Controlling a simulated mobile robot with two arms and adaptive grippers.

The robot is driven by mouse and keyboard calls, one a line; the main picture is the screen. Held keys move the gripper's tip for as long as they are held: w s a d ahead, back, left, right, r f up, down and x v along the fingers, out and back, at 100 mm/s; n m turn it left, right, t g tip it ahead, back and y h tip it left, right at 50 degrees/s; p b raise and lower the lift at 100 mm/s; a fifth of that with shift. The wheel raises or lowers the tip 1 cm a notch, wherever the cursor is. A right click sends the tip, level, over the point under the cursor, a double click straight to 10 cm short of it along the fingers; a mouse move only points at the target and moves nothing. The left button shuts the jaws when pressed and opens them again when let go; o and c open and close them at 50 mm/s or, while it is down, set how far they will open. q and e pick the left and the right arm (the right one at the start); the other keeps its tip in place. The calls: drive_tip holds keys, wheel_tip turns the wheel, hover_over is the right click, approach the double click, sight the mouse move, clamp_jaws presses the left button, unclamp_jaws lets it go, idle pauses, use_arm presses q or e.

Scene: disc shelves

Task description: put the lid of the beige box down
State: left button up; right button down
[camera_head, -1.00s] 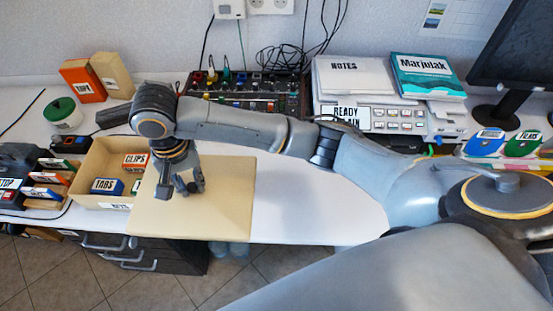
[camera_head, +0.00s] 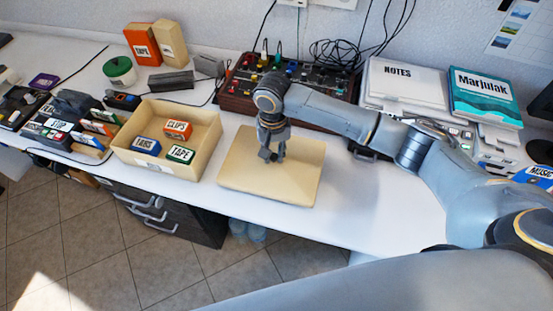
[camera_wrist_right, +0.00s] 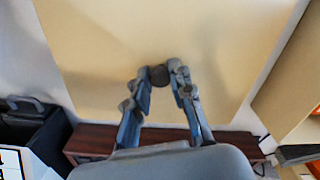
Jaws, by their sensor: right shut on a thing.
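The beige lid (camera_head: 295,185) is a flat board with rounded corners, over the white desk just right of the open beige box (camera_head: 207,152). In the right wrist view the gripper (camera_wrist_right: 159,76) is shut on the lid's dark round knob (camera_wrist_right: 158,74), with the lid (camera_wrist_right: 215,45) filling most of the view. Whether the lid touches the desk is hard to tell. The box holds small boxes marked TABS (camera_head: 147,146), CLIPS (camera_head: 178,128) and TAPE (camera_head: 181,154). My left gripper is not in view.
A mixer with coloured knobs (camera_head: 240,103) stands behind the lid. White desk (camera_head: 370,210) is free right of the lid, with the front edge close.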

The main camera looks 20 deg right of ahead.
sight(277, 156)
drive_tip(key=shift+d+f, duration=0.3)
drive_tip(key=f, duration=0.3)
drive_tip(key=shift+w+d+f, duration=0.15)
drive_tip(key=shift+d+f, duration=0.05)
drive_tip(key=shift+f, duration=0.05)
drive_tip(key=c, duration=1.2)
unclamp_jaws()
drive_tip(key=shift+f, duration=0.1)
drive_tip(key=shift+o, duration=0.2)
wheel_tip(277, 156, up, 12)
drive_tip(key=shift+r, duration=0.15)
